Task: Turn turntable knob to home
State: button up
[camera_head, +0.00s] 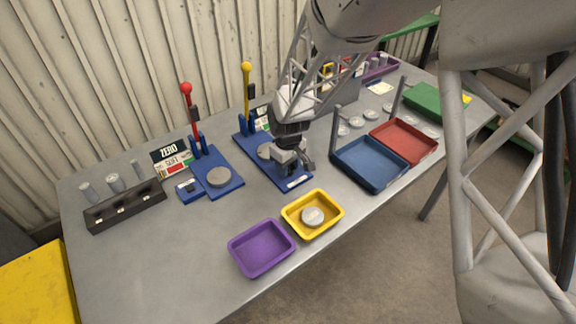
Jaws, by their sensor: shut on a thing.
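My gripper (293,163) points down over the front part of the second blue base plate (292,183), the one with the yellow-knobbed lever. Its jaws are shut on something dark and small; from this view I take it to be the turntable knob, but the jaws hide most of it. A round grey disc (265,151) sits on the same plate, just left of my gripper and partly covered by it. The knob's pointing direction and any home mark cannot be made out.
A red-knobbed lever (187,90) and yellow-knobbed lever (247,68) stand upright behind. Purple (236,259) and yellow (291,224) trays lie in front; the yellow holds a grey disc. Blue (372,184) and red (427,157) trays are right. The table's front left is clear.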

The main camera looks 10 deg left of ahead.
jog(key=n, duration=0.3)
jog(key=shift+n, duration=2.3)
jog(key=o, duration=0.9)
jog(key=shift+o, duration=0.2)
jog(key=shift+r, duration=0.1)
jog(key=shift+r, duration=3.8)
